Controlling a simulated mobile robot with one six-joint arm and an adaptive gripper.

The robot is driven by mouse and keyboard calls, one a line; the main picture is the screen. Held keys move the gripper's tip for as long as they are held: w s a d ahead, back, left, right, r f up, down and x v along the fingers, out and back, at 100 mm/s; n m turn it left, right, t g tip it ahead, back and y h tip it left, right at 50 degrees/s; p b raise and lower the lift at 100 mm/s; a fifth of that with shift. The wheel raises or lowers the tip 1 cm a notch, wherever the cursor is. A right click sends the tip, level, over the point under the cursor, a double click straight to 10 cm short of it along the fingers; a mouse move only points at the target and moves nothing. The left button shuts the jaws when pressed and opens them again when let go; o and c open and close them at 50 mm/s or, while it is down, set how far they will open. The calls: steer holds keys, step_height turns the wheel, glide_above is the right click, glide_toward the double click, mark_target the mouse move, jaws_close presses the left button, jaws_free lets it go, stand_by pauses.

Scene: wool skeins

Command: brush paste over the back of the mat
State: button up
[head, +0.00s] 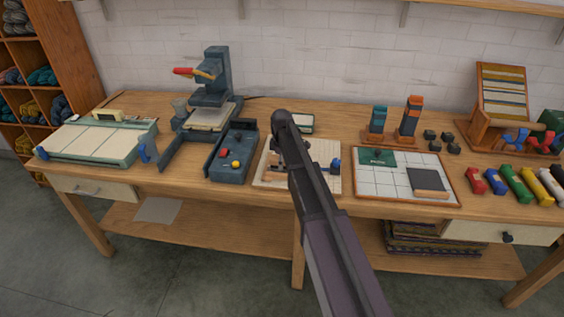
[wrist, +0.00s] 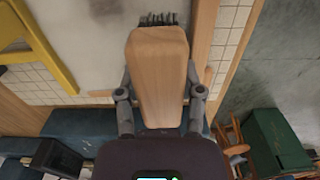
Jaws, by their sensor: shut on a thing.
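My gripper (wrist: 160,92) is shut on the wooden handle of a brush (wrist: 158,60) in the wrist view. The brush's dark bristles (wrist: 158,19) point toward the top of the picture. A pale grey sheet, which looks like the mat's back (wrist: 95,35), lies beyond and left of the brush on a white gridded board (wrist: 228,35). I cannot tell whether the bristles touch it. In the head view the gridded board (head: 326,180) lies on the bench behind my arm, which hides much of it; mat and brush are not clear there.
A yellow frame piece (wrist: 45,60) lies across the sheet's left side. A press (head: 215,75) stands behind left.

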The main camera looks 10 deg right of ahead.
steer(key=shift+w, duration=0.15)
steer(key=shift+w+d, duration=0.35)
steer(key=shift+w, duration=0.6)
steer(key=shift+w+d, duration=0.3)
steer(key=shift+w, duration=0.6)
steer(key=shift+w, duration=0.1)
steer(key=shift+w+d, duration=0.3)
steer(key=shift+w, duration=0.65)
steer(key=shift+w+d, duration=0.3)
steer(key=shift+w, duration=0.6)
steer(key=shift+s, duration=0.1)
steer(key=shift+s+a+f, duration=0.1)
steer(key=shift+s+a, duration=0.1)
steer(key=shift+s, duration=0.45)
steer(key=shift+s+a+r, duration=0.1)
steer(key=shift+s+a, duration=0.1)
steer(key=shift+s, duration=0.45)
steer(key=shift+s+a+f, duration=0.1)
steer(key=shift+s+a, duration=0.1)
steer(key=shift+s, duration=0.45)
steer(key=shift+s+a, duration=0.2)
steer(key=shift+s, duration=0.45)
steer(key=shift+s+a, duration=0.25)
steer(key=shift+s, duration=0.35)
steer(key=shift+s+a, duration=0.2)
steer(key=shift+s, duration=0.45)
steer(key=shift+d, duration=0.1)
